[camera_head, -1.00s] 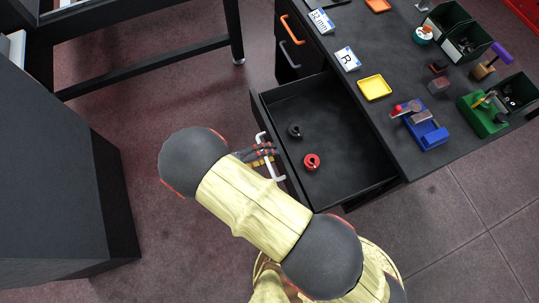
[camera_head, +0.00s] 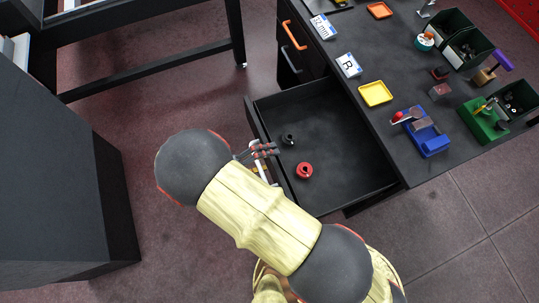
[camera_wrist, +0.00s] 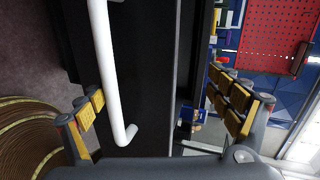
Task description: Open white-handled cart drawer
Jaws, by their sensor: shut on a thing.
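The cart's drawer (camera_head: 330,130) stands open toward the left, showing its dark inside. Its white handle (camera_head: 262,172) is on the front panel and partly hidden by my arm; it runs as a white bar in the wrist view (camera_wrist: 104,60). My gripper (camera_head: 265,150) is at the drawer front. In the wrist view its two fingers (camera_wrist: 157,112) stand on either side of the handle and the dark front panel (camera_wrist: 150,80), one outside and one on the drawer side. The gripper is shut on the drawer front; exact finger contact is unclear.
A black ring part (camera_head: 288,140) and a red one (camera_head: 305,170) lie in the drawer. The cart top holds a yellow tray (camera_head: 375,94), a blue fixture (camera_head: 428,140), a green fixture and bins. Another drawer with an orange handle (camera_head: 293,36) is shut.

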